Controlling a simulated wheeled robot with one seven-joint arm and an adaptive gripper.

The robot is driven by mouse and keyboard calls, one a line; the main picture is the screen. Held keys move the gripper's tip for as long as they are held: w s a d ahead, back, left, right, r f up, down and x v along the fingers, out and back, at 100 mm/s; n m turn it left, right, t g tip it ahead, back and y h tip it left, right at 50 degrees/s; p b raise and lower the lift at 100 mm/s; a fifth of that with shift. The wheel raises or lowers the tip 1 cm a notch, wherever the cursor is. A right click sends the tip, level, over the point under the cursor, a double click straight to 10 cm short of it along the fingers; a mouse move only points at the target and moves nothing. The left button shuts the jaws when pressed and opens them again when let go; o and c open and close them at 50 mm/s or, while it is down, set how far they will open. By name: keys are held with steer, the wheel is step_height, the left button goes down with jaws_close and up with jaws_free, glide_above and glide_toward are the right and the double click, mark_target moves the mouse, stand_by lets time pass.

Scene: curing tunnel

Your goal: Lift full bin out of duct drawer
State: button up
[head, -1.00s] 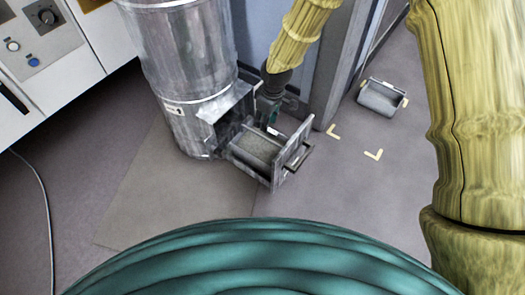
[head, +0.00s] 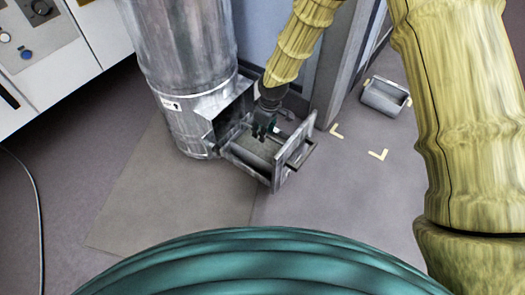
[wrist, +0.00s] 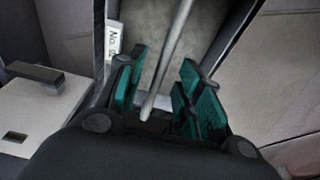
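The metal duct (head: 185,60) stands left of centre in the head view, with its drawer (head: 292,150) pulled open at the base. The bin (head: 247,149) sits in the drawer, filled with grey, grainy matter. My gripper (head: 264,129) points down over the bin and hides part of it. In the wrist view the teal fingers (wrist: 160,95) are apart. A thin pale bar (wrist: 172,50), apparently the bin's handle, runs between them above the grey fill (wrist: 215,30). I see no clear contact between bar and fingers. A white tag (wrist: 113,40) shows left of the fingers.
A second grey bin (head: 386,97) stands on the floor at the right, seemingly empty. Pale corner marks (head: 379,154) lie on the floor before it. A post (head: 335,70) rises behind the drawer. A control cabinet (head: 65,60) is at upper left.

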step_height(320, 180, down, 2)
steer(key=shift+w+a+f+b, duration=0.1)
steer(key=shift+a+f+b, duration=0.1)
steer(key=shift+b, duration=0.25)
steer(key=shift+r, duration=0.1)
jaws_close()
